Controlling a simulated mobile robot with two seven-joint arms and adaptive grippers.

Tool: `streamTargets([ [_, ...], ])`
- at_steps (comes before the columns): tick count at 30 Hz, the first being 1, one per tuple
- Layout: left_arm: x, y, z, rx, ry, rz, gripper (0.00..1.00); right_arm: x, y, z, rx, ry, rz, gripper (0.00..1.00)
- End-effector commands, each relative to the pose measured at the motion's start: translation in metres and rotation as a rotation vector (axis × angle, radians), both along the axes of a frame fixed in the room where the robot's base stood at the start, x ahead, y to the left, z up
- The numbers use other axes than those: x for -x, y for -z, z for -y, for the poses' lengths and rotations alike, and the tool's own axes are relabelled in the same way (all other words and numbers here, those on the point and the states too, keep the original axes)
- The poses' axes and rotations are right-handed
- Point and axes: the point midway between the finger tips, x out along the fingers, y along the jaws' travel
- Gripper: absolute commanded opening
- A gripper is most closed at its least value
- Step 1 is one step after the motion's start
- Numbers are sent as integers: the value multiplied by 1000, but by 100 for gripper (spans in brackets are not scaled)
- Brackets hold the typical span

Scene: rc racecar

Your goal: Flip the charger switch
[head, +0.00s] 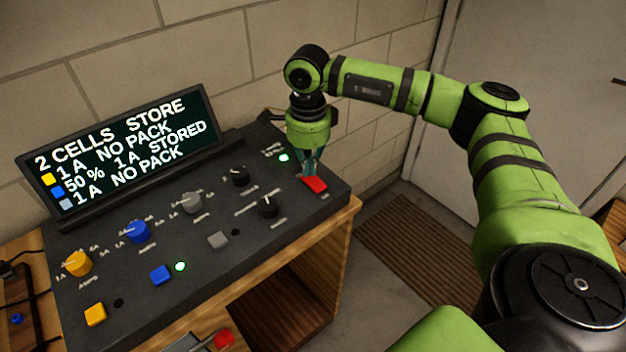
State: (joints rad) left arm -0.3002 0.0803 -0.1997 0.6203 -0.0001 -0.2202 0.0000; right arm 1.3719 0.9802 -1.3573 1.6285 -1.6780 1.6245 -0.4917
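The charger (205,265) is a dark panel on a wooden bench, with a tilted display (125,150) behind it reading "2 CELLS STORE", with lines for yellow, blue and grey channels. A red rocker switch (314,185) is at its right end, beside a lit green lamp (283,157). My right gripper (309,172) points down at the red switch, its fingertips at or just above the switch's far edge. The fingers look close together, but whether they are fully shut is unclear. Contact with the switch cannot be told. My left gripper is not in view.
Yellow (77,263), blue (137,232), grey (191,202) and black knobs (268,206) stand up from the panel, with coloured buttons in front. A block wall is close behind. Open floor with a brown mat (415,235) lies to the right.

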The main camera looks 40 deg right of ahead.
Motion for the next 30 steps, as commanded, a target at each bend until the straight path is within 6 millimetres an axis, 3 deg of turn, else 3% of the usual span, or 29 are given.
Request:
streamTargets([
  [20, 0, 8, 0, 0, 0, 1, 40, 0, 11, 0, 0, 0, 0, 0],
  [30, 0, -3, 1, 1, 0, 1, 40, 0, -5, 0, 0, 0, 0, 0],
])
